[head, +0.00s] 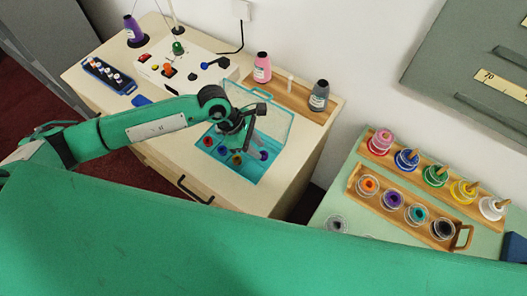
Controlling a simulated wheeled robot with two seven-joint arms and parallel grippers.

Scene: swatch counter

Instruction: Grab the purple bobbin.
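A purple bobbin (264,155) lies at the right end of a row of bobbins in an open clear teal box (245,177) on the cream counter. Another purple bobbin (392,200) sits in a wooden tray on the green table at the right. My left gripper (243,143) points down over the teal box, above and left of the purple bobbin there, with no bobbin visibly held. Its fingers are small and dark against the raised lid, so their opening is unclear. My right gripper is out of view.
The box also holds red (208,141), blue and olive bobbins, and its lid (275,120) stands open behind. Pink (262,67) and grey (319,95) thread cones stand on a wooden board behind it. A white machine (195,69) and purple cone (133,30) are at the left.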

